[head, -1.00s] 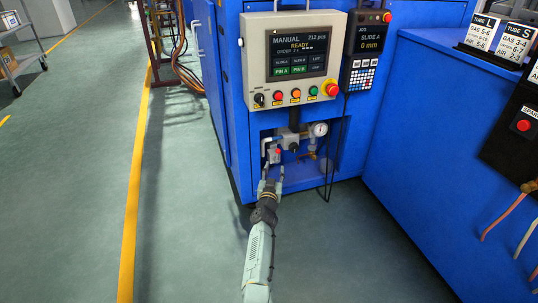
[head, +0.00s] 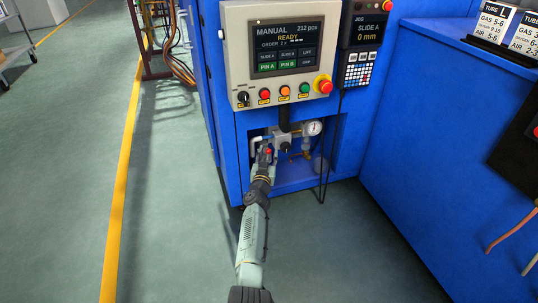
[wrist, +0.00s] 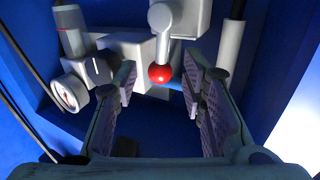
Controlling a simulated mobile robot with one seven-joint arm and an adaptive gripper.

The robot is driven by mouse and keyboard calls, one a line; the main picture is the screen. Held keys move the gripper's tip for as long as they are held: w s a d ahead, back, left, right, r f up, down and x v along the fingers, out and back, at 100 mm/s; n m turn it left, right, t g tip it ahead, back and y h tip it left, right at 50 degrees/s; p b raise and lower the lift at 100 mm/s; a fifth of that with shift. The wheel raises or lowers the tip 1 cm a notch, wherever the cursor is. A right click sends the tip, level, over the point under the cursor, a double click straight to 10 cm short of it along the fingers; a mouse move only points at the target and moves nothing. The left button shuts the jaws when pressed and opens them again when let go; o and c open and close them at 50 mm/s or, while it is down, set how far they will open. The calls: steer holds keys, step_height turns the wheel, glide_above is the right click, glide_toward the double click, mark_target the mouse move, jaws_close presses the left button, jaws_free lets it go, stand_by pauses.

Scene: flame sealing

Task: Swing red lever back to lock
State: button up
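The red-knobbed lever (head: 267,151) is in the open recess low on the blue machine, below the control panel. In the wrist view, its red ball (wrist: 159,73) hangs at the lower end of a pale grey arm (wrist: 162,45) fixed to a grey valve block. My gripper (wrist: 163,86) is open, with one finger on each side of the ball in that view. I see gaps on both sides and no clear contact. In the head view, my gripper (head: 265,160) is at the lever, and its fingers are hard to make out there.
A round pressure gauge (head: 314,128) sits right of the lever; it also shows at left in the wrist view (wrist: 69,93). A grey control panel (head: 283,58) overhangs the recess. A black cable (head: 324,170) hangs at the recess's right.

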steer(key=shift+c, duration=0.4)
jaws_close()
steer(key=shift+r+p, duration=0.15)
steer(key=shift+p, duration=0.15)
steer(key=shift+w+d+r+m+g+p, duration=0.1)
steer(key=shift+d+r+m+g+p, duration=0.2)
steer(key=shift+m+p, duration=0.7)
steer(key=shift+w+d+f+m+g+y+p, duration=0.15)
steer(key=shift+d+f+m+g+y+p, duration=0.25)
steer(key=shift+m+p, duration=0.55)
steer(key=shift+w+d+f+m+g+y+p, duration=0.2)
steer(key=shift+d+m+g+y+p, duration=0.35)
steer(key=shift+p, duration=0.55)
steer(key=shift+w+d+f+m+g+y+p, duration=0.1)
steer(key=shift+d+f+m+g+y+p, duration=0.35)
steer(key=shift+m+p, duration=0.55)
steer(key=shift+r, duration=0.1)
